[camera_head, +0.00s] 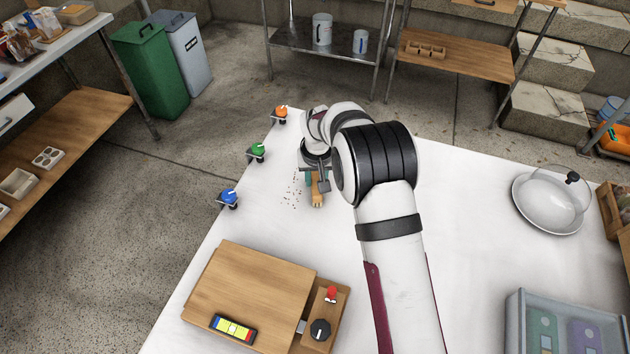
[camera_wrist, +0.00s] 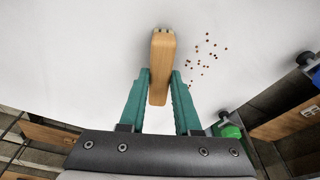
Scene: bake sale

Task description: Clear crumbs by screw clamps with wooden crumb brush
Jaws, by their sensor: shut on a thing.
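My gripper (camera_wrist: 160,90) is shut on the wooden crumb brush (camera_wrist: 161,58), with one green finger on each side of its handle. In the head view the brush (camera_head: 317,195) shows under my gripper (camera_head: 316,180), close to the white tabletop; I cannot tell whether it touches. Brown crumbs (camera_head: 292,190) lie scattered left of the brush; in the wrist view the crumbs (camera_wrist: 204,55) are to its right. Screw clamps with an orange knob (camera_head: 281,111), a green knob (camera_head: 257,150) and a blue knob (camera_head: 228,196) sit along the table's left edge. The brush's underside is hidden.
A glass dome (camera_head: 548,205) and a clear-topped case (camera_head: 562,330) stand at the right. The white table (camera_head: 460,190) is clear between. My arm hides part of it.

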